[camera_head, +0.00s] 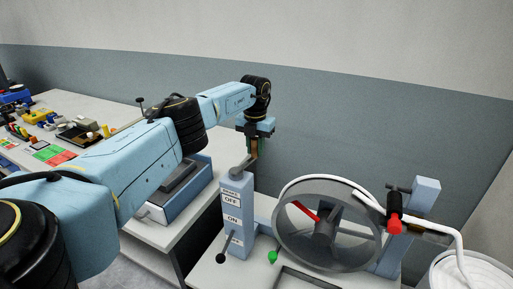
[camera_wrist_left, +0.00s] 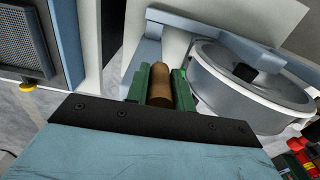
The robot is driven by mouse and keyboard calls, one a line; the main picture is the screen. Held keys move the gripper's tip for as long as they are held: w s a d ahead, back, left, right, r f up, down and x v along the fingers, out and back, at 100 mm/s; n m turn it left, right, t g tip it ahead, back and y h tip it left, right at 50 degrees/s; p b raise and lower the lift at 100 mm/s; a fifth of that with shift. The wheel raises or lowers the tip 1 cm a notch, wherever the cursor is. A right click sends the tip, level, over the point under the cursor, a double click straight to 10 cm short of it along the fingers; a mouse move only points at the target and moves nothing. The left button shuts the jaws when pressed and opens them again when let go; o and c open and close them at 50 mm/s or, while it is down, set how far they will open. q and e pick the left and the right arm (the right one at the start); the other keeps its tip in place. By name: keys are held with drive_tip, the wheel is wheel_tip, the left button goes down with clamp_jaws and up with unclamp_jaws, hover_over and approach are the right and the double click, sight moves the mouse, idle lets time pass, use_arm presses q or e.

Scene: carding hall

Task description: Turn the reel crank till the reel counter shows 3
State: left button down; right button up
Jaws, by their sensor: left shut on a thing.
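The reel (camera_head: 330,262) is a grey drum with spokes and one red spoke, standing on the bench at the right. A blue post (camera_head: 236,220) with ON and OFF labels stands to its left. The grey reel crank (camera_head: 240,168) is at the top of this post. My left gripper (camera_head: 254,150) points down above the post, shut on the crank's upright brown handle. In the left wrist view, the brown handle (camera_wrist_left: 245,73) sits between the green fingers, with the reel (camera_wrist_left: 250,95) behind. I cannot make out a reel counter reading. My right gripper is not in view.
A black-knobbed lever (camera_head: 221,257) and a green knob (camera_head: 272,257) are low near the post. A red and black fitting (camera_head: 395,222) and a white strand (camera_head: 455,240) lie right of the reel, leading to a white can (camera_head: 470,268). A cluttered table (camera_head: 110,118) stands left.

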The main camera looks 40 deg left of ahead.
use_arm(q)
drive_tip(key=c, duration=1.2)
unclamp_jaws()
drive_tip(key=shift+r, duration=0.1)
wheel_tip(320, 180, up, 13)
drive_tip(key=shift+b, duration=0.35)
